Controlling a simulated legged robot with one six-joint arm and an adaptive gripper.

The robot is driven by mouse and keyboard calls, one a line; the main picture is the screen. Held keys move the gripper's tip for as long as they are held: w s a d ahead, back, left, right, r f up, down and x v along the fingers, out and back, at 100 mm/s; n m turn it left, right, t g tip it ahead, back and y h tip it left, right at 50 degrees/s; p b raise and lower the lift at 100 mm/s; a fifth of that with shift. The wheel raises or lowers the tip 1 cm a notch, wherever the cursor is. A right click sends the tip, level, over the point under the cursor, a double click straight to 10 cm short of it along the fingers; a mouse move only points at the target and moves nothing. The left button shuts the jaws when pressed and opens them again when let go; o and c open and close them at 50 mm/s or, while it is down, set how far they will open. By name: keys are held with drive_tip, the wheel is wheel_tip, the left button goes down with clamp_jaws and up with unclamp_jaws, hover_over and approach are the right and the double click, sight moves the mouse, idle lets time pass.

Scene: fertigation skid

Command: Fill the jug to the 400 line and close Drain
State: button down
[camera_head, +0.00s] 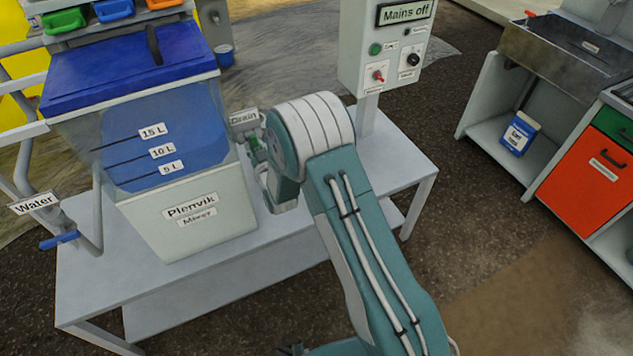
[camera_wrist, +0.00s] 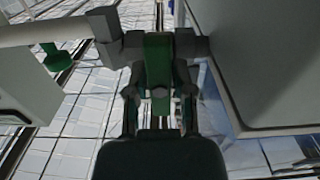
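The Plenvik mixer tank (camera_head: 185,222) stands on the skid table, with blue liquid behind its 15 L, 10 L and 5 L marks. The Drain label (camera_head: 244,117) is at its right side, with a bit of green below it. My arm covers most of that area. In the wrist view, a green handle (camera_wrist: 158,62) sits between the fingers of my gripper (camera_wrist: 157,48), which look closed against both its sides. It appears to be the Drain handle. I cannot make out the jug or its 400 line in either view.
A control box (camera_head: 385,50) reading "Mains off" stands behind my arm. The Water label (camera_head: 34,203) and a blue handle (camera_head: 60,240) are at the left. The table (camera_head: 105,280) is bare at the front. A sink (camera_head: 570,50) and an orange cabinet (camera_head: 590,180) stand at the right.

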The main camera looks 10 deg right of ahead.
idle(0.5)
drive_tip(key=shift+n, duration=1.2)
drive_tip(key=m, duration=0.3)
drive_tip(key=shift+c, duration=2.2)
unclamp_jaws()
drive_tip(key=shift+a, duration=0.1)
drive_tip(key=v, duration=0.7)
